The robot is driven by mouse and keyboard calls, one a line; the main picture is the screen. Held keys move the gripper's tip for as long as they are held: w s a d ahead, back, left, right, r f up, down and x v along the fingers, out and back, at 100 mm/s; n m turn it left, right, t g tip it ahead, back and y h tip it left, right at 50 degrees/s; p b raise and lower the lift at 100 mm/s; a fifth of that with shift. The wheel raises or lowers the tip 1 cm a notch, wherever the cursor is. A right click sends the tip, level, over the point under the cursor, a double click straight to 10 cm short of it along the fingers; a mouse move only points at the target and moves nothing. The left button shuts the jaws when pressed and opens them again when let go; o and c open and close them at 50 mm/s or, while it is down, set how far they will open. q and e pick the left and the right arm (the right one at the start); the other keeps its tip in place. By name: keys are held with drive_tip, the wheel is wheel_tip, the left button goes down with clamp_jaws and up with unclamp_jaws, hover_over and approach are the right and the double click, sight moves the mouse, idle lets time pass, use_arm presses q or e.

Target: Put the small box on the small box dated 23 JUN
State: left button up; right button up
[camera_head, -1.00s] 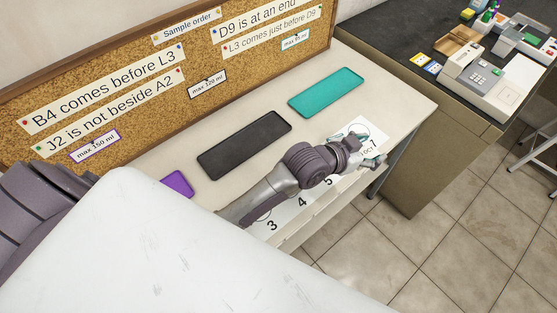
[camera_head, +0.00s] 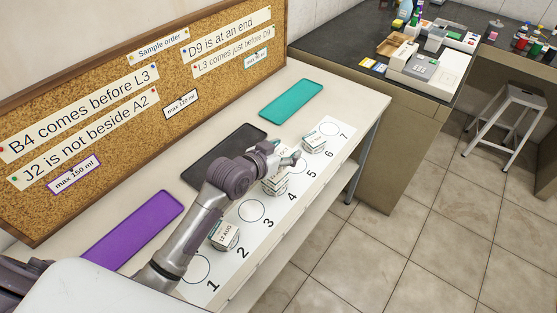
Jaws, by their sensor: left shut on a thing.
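My left gripper (camera_head: 290,159) is over the numbered white strip (camera_head: 268,228), near spots 4 and 5. It is shut on a small white box (camera_head: 280,171), partly hidden by the gripper. Just under it a white box (camera_head: 273,187) shows at spot 4; I cannot tell whether the two touch. Another small white box (camera_head: 225,236) stands on spot 2, with a date that seems to end in AUG. A further one (camera_head: 314,142) stands on spot 6. I cannot read 23 JUN on any box. My right gripper is not in view.
A purple tray (camera_head: 132,231), a black tray (camera_head: 226,154) and a teal tray (camera_head: 291,101) lie behind the strip. The corkboard (camera_head: 130,115) stands behind them. Circles 1, 3 and 7 are empty. A dark bench (camera_head: 385,45) and a stool (camera_head: 506,112) are at the right.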

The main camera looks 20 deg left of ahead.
use_arm(q)
drive_tip(key=shift+a+f, duration=0.5)
drive_tip(key=shift+a, duration=0.2)
wheel_tip(320, 180, down, 3)
drive_tip(key=shift+f, duration=0.45)
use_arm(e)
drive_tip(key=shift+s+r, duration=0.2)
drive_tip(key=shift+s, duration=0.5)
use_arm(q)
drive_tip(key=shift+f, duration=0.15)
drive_tip(key=o, duration=1.2)
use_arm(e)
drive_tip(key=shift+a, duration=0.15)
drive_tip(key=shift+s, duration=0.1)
